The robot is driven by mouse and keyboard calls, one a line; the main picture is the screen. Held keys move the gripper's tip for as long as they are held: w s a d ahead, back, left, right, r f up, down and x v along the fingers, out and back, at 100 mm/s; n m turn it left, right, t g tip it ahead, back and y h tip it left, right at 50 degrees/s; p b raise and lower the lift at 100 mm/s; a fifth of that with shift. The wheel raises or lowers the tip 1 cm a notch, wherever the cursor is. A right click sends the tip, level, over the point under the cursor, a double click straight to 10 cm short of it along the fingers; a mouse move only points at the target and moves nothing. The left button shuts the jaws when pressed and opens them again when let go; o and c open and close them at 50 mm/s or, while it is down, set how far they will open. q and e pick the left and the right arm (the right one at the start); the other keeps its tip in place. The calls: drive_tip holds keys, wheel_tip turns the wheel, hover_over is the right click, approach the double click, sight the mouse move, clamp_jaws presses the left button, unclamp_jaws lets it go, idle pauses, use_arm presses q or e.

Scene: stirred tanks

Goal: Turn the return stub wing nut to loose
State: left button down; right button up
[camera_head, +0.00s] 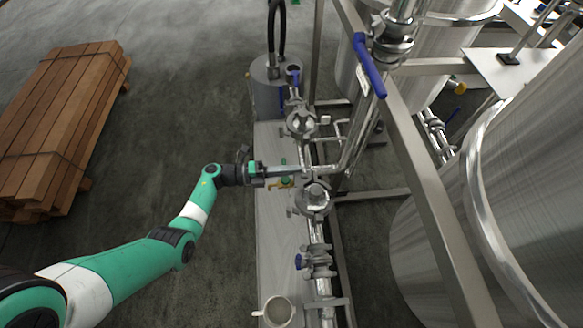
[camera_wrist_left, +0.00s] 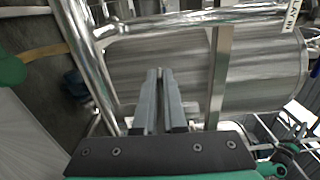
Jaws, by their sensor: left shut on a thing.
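My left gripper (camera_head: 303,170) reaches in from the left to the steel pipe line, between two round pipe fittings, an upper one (camera_head: 301,122) and a lower one (camera_head: 313,197). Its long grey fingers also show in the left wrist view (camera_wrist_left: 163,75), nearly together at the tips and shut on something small. The return stub wing nut cannot be made out clearly; it is small and covered by the fingertips. A shiny steel pipe (camera_wrist_left: 88,60) runs close to the left of the fingers in the left wrist view. My right gripper is not in view.
A large steel tank (camera_head: 530,150) and a diagonal frame beam (camera_head: 425,190) stand to the right. A blue-handled valve (camera_head: 368,65) is above. Wooden planks (camera_head: 60,110) lie left; the floor between is clear.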

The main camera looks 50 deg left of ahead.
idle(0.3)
use_arm(q)
drive_tip(key=c, duration=1.3)
unclamp_jaws()
drive_tip(key=shift+o, duration=0.2)
drive_tip(key=p+v, duration=0.1)
drive_tip(key=v, duration=1)
drive_tip(key=shift+s, duration=0.3)
drive_tip(key=shift+a+f, duration=0.1)
drive_tip(key=shift+a, duration=0.05)
